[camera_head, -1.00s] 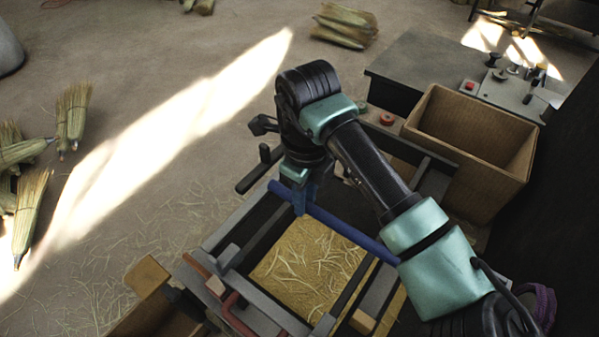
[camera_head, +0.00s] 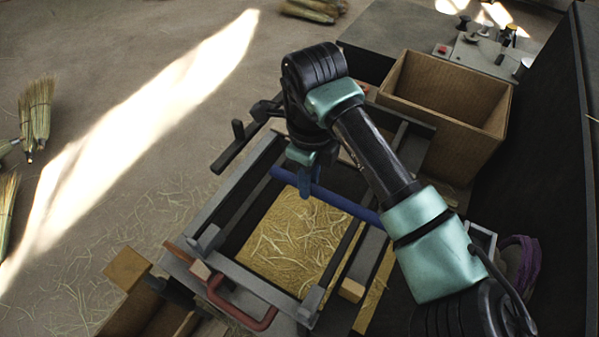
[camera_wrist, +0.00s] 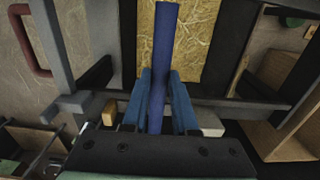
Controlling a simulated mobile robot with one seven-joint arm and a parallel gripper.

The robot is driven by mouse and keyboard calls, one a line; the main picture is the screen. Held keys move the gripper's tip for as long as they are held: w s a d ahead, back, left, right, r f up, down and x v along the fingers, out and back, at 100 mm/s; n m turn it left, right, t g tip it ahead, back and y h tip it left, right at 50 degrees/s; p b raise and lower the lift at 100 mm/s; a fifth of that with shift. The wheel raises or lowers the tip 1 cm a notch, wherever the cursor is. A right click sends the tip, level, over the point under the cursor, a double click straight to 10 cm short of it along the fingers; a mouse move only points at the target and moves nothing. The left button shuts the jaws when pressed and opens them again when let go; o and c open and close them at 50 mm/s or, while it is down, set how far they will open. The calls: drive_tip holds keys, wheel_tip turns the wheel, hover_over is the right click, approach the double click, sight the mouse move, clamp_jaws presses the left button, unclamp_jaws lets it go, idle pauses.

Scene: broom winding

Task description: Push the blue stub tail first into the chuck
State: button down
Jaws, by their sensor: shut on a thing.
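The blue stub (camera_head: 345,204) is a long blue rod. My gripper (camera_head: 306,186) is shut on it and holds it aslant over the machine's frame, running from upper left to lower right in the head view. The lower right end goes out of sight behind my arm. I cannot make out the chuck in either view.
Below the stub is a straw-covered bed (camera_head: 295,245) in a dark frame, with a red handle (camera_head: 235,305) at its front. A large open brown box (camera_head: 450,100) stands at the right. Brooms (camera_head: 35,110) lie on the open floor at the left.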

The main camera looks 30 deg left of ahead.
sight(349, 204)
drive_tip(key=shift+s+d+b, duration=0.15)
drive_tip(key=shift+d+b, duration=0.7)
drive_tip(key=shift+d, duration=3.1)
drive_tip(key=c, duration=0.6)
unclamp_jaws()
wheel_tip(349, 204, up, 13)
drive_tip(key=b, duration=0.1)
